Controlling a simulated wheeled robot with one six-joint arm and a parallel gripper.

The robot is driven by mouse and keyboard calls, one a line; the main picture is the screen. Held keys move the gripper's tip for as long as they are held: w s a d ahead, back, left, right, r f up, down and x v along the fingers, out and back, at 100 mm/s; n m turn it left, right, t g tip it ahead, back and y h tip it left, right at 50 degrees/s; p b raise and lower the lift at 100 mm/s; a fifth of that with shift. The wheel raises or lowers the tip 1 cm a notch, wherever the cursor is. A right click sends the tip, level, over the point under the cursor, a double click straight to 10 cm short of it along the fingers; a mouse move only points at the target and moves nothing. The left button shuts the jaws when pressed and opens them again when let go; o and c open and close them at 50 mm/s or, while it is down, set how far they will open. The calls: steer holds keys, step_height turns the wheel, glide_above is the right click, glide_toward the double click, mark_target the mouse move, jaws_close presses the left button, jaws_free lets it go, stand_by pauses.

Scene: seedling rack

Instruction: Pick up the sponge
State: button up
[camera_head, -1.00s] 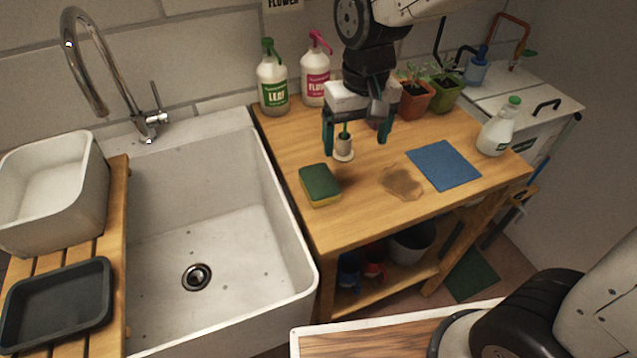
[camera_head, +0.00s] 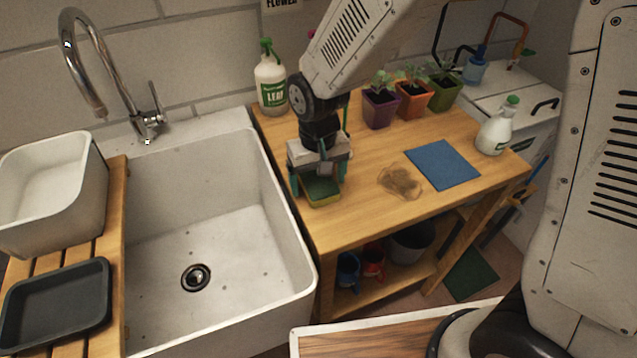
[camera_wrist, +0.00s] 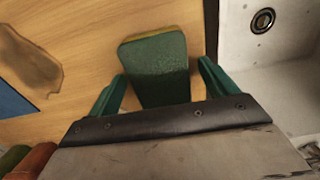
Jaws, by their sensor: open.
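The sponge (camera_head: 321,191), green on top with a yellow underside, lies on the wooden table (camera_head: 373,221) near its left edge, beside the sink. My gripper (camera_head: 317,192) points down over it, with its green fingers on either side of the sponge. In the wrist view the sponge (camera_wrist: 159,66) sits between the two open fingertips of my gripper (camera_wrist: 160,85). Gaps show between the fingers and the sponge there. The gripper body hides part of the sponge in the head view.
A brown stain (camera_head: 400,181) and a blue cloth (camera_head: 442,164) lie to the right. Potted seedlings (camera_head: 412,98) and a LEAF spray bottle (camera_head: 271,84) stand at the back. A white bottle (camera_head: 497,127) is at the right. The deep sink (camera_head: 290,237) adjoins the table's left edge.

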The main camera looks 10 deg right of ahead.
mark_target(318, 180)
steer(key=c, duration=1.1)
steer(key=shift+o, duration=0.2)
steer(key=shift+r, duration=0.15)
steer(key=shift+r, duration=0.6)
step_height(318, 180, up, 2)
steer(key=shift+r, duration=0.2)
steer(key=s+r, duration=0.1)
steer(key=s, duration=1.5)
steer(key=shift+a, duration=0.25)
steer(key=shift+o, duration=0.3)
